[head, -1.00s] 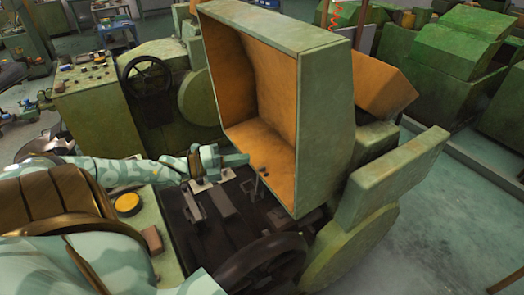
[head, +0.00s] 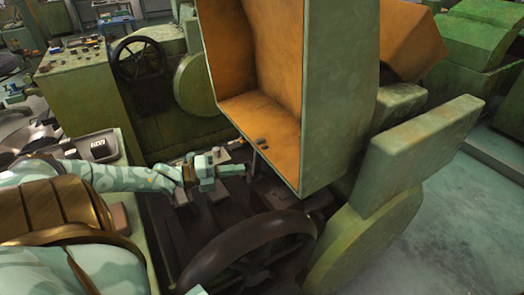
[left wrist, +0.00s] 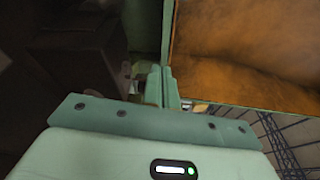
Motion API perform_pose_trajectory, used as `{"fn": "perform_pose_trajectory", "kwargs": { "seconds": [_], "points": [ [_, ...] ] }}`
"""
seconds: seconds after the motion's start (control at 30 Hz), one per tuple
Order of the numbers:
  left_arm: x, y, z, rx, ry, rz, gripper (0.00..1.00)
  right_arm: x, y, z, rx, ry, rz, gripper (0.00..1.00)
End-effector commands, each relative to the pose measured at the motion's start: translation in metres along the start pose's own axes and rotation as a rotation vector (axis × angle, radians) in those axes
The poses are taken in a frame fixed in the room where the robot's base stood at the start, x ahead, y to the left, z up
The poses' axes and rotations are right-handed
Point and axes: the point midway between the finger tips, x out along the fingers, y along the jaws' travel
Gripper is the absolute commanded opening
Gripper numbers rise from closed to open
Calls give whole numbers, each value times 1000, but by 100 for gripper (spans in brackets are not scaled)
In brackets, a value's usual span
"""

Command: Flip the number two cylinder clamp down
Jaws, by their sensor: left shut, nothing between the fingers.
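My left gripper (head: 234,171) reaches in from the left over the dark machine bed (head: 172,228), its fingers shut and empty. Its shut fingers also show in the left wrist view (left wrist: 163,86), beside the orange interior. A thin upright lever with a dark end (head: 254,160) stands just beyond the fingertips, in front of the orange housing. It looks like a clamp handle; I cannot tell whether the fingers touch it. No number is readable on the clamps. Metal blocks (head: 214,190) lie on the bed below the gripper.
The raised green cover (head: 342,100) with its orange inside (head: 262,115) stands close right of the gripper. A large dark handwheel (head: 250,250) is in front. A control panel (head: 75,62) and smaller handwheel (head: 140,60) are at the back left.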

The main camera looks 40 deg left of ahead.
Motion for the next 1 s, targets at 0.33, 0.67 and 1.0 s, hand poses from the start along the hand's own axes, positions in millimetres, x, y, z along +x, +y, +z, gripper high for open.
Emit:
{"fn": "perform_pose_trajectory", "kwargs": {
  "seconds": [0.33,0.67,1.0],
  "points": [
    [11,1,0,0,1,-2,0,4,4,2,-4,-3,5,36],
    [76,2,0,1,0,-4,0,28,4,10,-5,-18,2,36],
    [91,2,28,2,-1,3,0,44,2,14,-5,-27,-1,36]
  ]
}}
